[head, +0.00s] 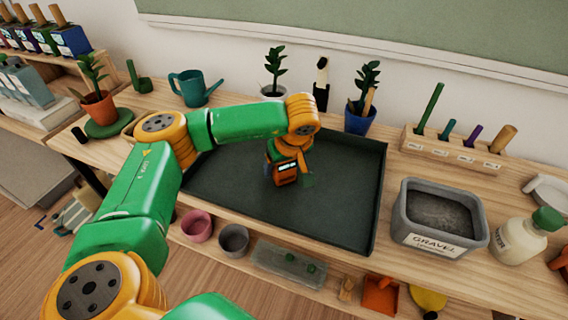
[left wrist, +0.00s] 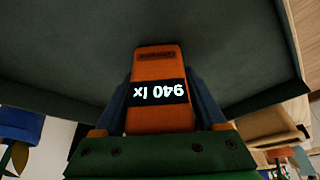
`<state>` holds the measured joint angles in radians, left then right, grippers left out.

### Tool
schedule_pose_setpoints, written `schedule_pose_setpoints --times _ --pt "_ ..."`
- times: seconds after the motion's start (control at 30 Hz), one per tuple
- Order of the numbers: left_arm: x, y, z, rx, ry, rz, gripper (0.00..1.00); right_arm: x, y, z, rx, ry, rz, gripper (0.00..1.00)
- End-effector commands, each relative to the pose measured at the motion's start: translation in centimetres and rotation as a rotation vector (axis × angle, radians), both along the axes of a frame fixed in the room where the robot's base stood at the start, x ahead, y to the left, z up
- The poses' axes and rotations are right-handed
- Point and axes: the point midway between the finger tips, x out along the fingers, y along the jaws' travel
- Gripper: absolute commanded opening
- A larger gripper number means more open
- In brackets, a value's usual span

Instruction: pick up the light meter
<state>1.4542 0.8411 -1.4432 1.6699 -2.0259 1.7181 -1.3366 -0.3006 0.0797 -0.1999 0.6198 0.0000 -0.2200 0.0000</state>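The light meter is orange with a dark display. It shows in the left wrist view (left wrist: 158,118), where the display reads 940 lx upside down, and in the head view (head: 286,175) over the dark tray (head: 335,215). My left gripper (left wrist: 161,95) has its blue fingers against both sides of the meter and is shut on it. In the head view the arm reaches over the tray from the left, and the fingers are mostly hidden. I cannot tell whether the meter touches the tray floor. My right gripper is not in view.
A gravel tub (head: 440,212) and a white bottle (head: 522,238) stand right of the tray. A blue pot (head: 360,120), a watering can (head: 194,89) and a wooden tool rack (head: 455,150) stand behind and around it. Pots (head: 234,240) sit on the lower shelf. The tray's right half is clear.

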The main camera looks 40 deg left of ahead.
Motion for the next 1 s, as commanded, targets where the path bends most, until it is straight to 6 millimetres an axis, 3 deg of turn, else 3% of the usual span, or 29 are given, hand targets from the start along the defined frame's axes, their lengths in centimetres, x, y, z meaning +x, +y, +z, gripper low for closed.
schedule_pose_setpoints --times 0.03,0.2,0.27,0.5,0.63,0.7,0.87,0.93,1.0 --pt "0.0 0.0 0.0 0.0 0.0 0.0 0.57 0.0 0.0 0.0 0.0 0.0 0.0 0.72" --pt "0.0 0.0 0.0 0.0 0.0 0.0 0.11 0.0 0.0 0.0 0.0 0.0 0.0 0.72" --pt "0.0 0.0 0.0 0.0 0.0 0.0 0.0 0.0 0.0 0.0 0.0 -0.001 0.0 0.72" --pt "0.0 0.0 0.2 -0.001 -0.001 0.001 0.0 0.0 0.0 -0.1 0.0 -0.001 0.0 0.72" --pt "0.1 0.0 1.6 0.0 -0.005 -0.001 0.0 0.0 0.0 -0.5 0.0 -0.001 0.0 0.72" --pt "0.1 0.0 3.1 0.0 -0.006 0.001 0.0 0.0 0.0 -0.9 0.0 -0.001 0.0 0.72" --pt "-2.2 -2.8 7.4 0.001 -0.007 -0.008 0.0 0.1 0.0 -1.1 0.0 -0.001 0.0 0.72" --pt "-3.3 -4.0 10.1 0.005 -0.009 -0.006 0.0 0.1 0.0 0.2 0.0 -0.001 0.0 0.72" --pt "-4.9 -5.8 10.8 0.008 -0.007 -0.009 0.0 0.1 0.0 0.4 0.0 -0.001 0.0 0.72"
